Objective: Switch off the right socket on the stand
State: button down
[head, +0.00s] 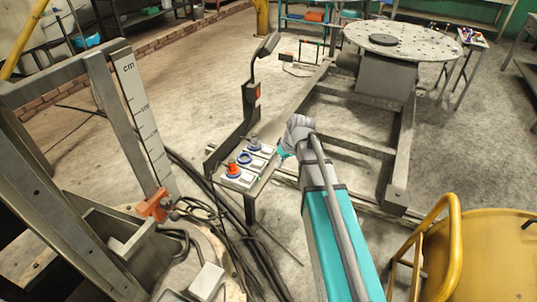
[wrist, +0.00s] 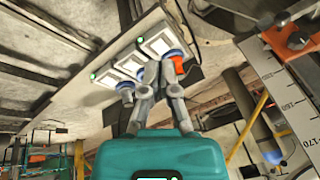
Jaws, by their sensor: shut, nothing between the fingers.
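The stand (head: 262,180) carries a row of three white sockets with blue rings. The right socket (head: 262,149) has a grey plug (head: 254,140) in it in the head view. The middle socket (head: 246,158) shows an empty blue ring, and the left socket (head: 234,178) holds an orange-red plug (head: 233,166). In the wrist view the order is reversed, and the right socket (wrist: 106,77) is leftmost with a green light by it. Another green light shows by the left socket (wrist: 162,43). My gripper (wrist: 157,68) is shut and empty, in front of the row; contact cannot be told.
A post with a bent arm (head: 251,95) rises behind the sockets. A scale column (head: 140,115) stands left, with cables (head: 225,235) on the floor below. A round table (head: 400,38) is behind, and a yellow chair (head: 480,255) is front right.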

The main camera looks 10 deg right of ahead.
jog(key=w+d+f+n+t+y+b, duration=0.1)
jog(key=w+b, duration=0.3)
jog(key=w, duration=0.4)
jog(key=w+d+f+n+t+y+b, duration=0.2)
jog(key=w+d+f+n+b, duration=0.1)
jog(key=w, duration=0.5)
jog(key=w+d+f+n+t+y+b, duration=0.1)
jog(key=w+d+f+n+b, duration=0.1)
jog(key=w, duration=0.6)
jog(key=shift+w+d+f+t+y+b, duration=0.35)
jog(key=shift+d+f+b, duration=0.4)
jog(key=shift+b, duration=0.65)
jog(key=b, duration=0.6)
send_over(269, 150)
notch_tip(269, 150, down, 6)
jog(key=shift+f, duration=0.1)
jog(key=shift+w+a+f+b, duration=0.1)
jog(key=shift+a+f+b, duration=0.05)
jog(key=shift+f+b, duration=0.85)
jog(key=shift+a+f+b, duration=0.1)
jog(key=shift+f+b, duration=0.75)
jog(key=shift+b, duration=0.2)
jog(key=shift+a, duration=0.1)
